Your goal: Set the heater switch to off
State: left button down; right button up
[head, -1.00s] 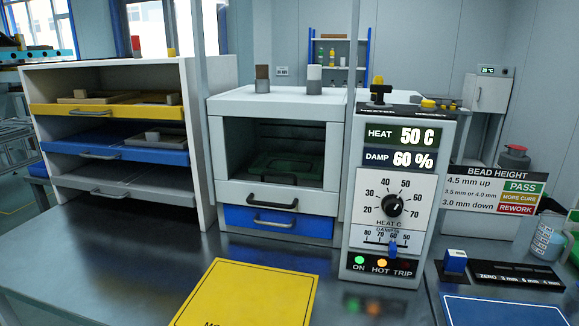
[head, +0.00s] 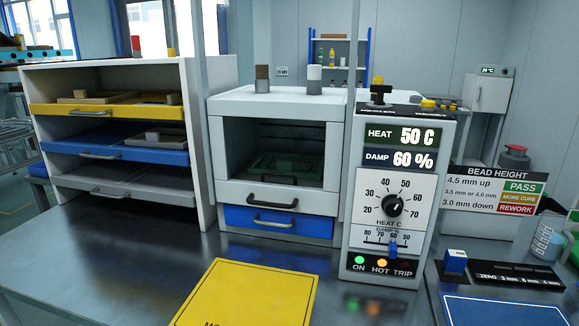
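The heater control box (head: 388,190) stands upright on the bench, right of the oven-like chamber. Its displays read HEAT 50 C and DAMP 60 %. A black toggle switch with a yellow tip (head: 379,91) stands on top, near a label that is partly hidden; its position is hard to tell. A yellow button (head: 428,104) sits beside it on the top. The dial (head: 392,205) is on the front, with a blue damper slider (head: 393,248) below. The ON lamp (head: 359,261) glows green, the HOT lamp (head: 381,262) orange; TRIP looks dark. Neither gripper is in view.
The chamber (head: 277,160) has an open front and a blue drawer below. A shelf unit (head: 120,140) with yellow, blue and grey trays stands left. A yellow mat (head: 245,292) lies in front. A blue block (head: 455,261) and gauge plate (head: 515,275) lie right. The front-left bench is clear.

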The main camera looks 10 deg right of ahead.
aim_at(380, 89)
jog(key=z, duration=0.85)
